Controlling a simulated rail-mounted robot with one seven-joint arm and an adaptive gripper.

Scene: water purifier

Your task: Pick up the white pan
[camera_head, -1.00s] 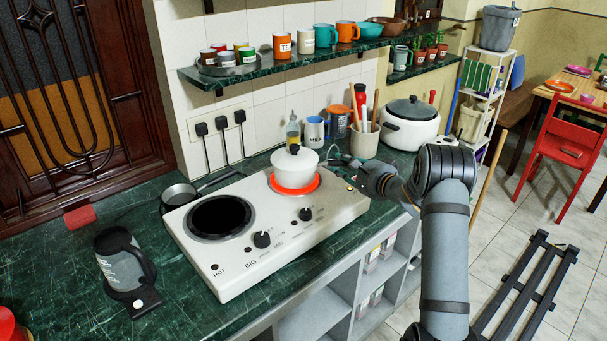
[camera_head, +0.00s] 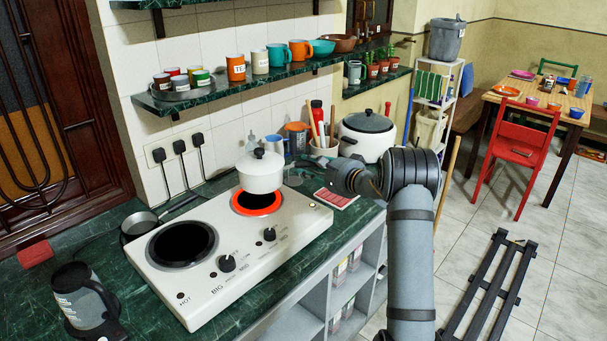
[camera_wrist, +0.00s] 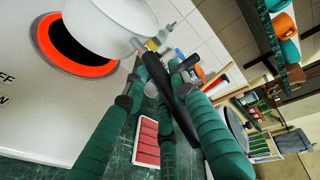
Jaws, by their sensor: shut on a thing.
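The white pan (camera_head: 260,172), with a white lid and a dark knob, is held just above the red-ringed small burner (camera_head: 257,203), apart from it and about level. In the wrist view the pan (camera_wrist: 108,22) is cut off at the top left, over the burner (camera_wrist: 75,52). My gripper (camera_head: 310,172) reaches in from the right. In the wrist view the green fingers of my gripper (camera_wrist: 165,66) close around the pan's dark handle (camera_wrist: 172,88). The lid is out of the wrist view.
The white two-burner stove (camera_head: 205,285) stands on the green counter (camera_head: 300,262). A white pot (camera_head: 368,146), a utensil holder (camera_head: 324,152) and a blue-handled mug (camera_head: 273,146) stand behind. A red and white flat item (camera_head: 337,197) lies right of the stove. A mug shelf (camera_head: 240,82) hangs above.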

